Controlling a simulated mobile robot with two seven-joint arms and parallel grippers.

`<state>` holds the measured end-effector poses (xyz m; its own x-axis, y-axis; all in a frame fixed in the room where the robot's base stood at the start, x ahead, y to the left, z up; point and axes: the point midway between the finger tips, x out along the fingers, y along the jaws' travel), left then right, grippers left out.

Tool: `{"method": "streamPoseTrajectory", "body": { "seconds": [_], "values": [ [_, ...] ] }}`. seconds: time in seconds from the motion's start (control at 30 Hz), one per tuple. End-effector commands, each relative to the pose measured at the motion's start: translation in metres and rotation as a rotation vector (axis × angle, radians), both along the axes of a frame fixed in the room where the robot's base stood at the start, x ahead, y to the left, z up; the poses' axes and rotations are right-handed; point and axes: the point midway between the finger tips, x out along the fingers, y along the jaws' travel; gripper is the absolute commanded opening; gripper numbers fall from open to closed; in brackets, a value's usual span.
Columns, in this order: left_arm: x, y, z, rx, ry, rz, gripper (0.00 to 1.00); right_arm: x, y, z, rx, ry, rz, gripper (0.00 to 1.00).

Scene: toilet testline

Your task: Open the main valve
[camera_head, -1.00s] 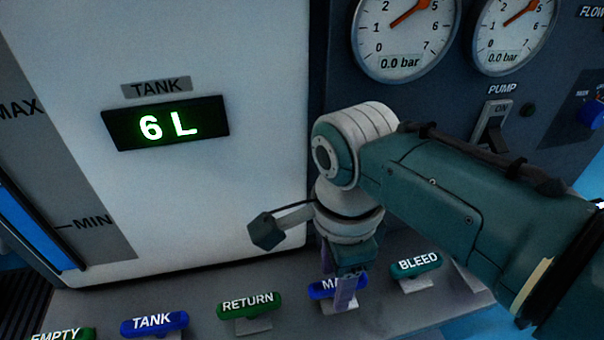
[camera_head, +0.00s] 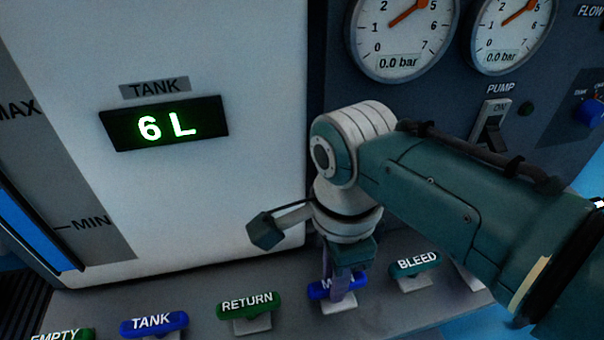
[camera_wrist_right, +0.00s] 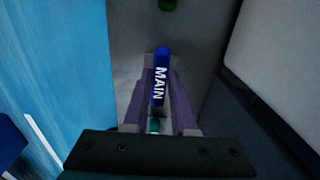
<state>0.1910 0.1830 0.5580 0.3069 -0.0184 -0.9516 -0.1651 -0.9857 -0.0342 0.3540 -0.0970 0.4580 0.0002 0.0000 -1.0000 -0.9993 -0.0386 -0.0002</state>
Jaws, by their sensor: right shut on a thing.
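The main valve is a blue handle labelled MAIN (camera_head: 352,283) on the ledge below the panel, partly hidden by my gripper in the head view. In the right wrist view the blue MAIN handle (camera_wrist_right: 160,82) lies between the two purple-grey fingers. My right gripper (camera_head: 338,290) points down over the handle. In the wrist view its fingers (camera_wrist_right: 160,100) are shut on the handle, one on each side. My left gripper is not in view.
Green RETURN (camera_head: 247,304) and blue TANK (camera_head: 154,323) handles are to the left, and teal BLEED (camera_head: 416,263) is close to the right. The TANK display (camera_head: 165,125) reads 6 L. Both gauges (camera_head: 403,35) read 0.0 bar. A pump switch (camera_head: 492,133) is at right.

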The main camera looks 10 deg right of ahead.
Motion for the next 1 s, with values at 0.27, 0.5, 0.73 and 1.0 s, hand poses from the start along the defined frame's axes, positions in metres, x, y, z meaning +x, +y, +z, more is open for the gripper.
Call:
{"method": "streamPoseTrajectory", "body": {
  "seconds": [0.27,0.5,0.73,1.0],
  "values": [
    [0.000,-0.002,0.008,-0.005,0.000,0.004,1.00,-0.001,0.000,0.002,0.000,0.002,0.084,0.00],
    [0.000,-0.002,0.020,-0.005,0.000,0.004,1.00,-0.002,0.000,0.002,0.000,0.003,0.265,0.00],
    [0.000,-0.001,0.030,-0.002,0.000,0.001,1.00,-0.004,-0.001,0.001,0.000,0.003,0.484,0.00],
    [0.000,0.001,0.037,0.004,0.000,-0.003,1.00,-0.005,-0.002,0.001,0.000,0.002,0.740,0.00]
  ]
}}
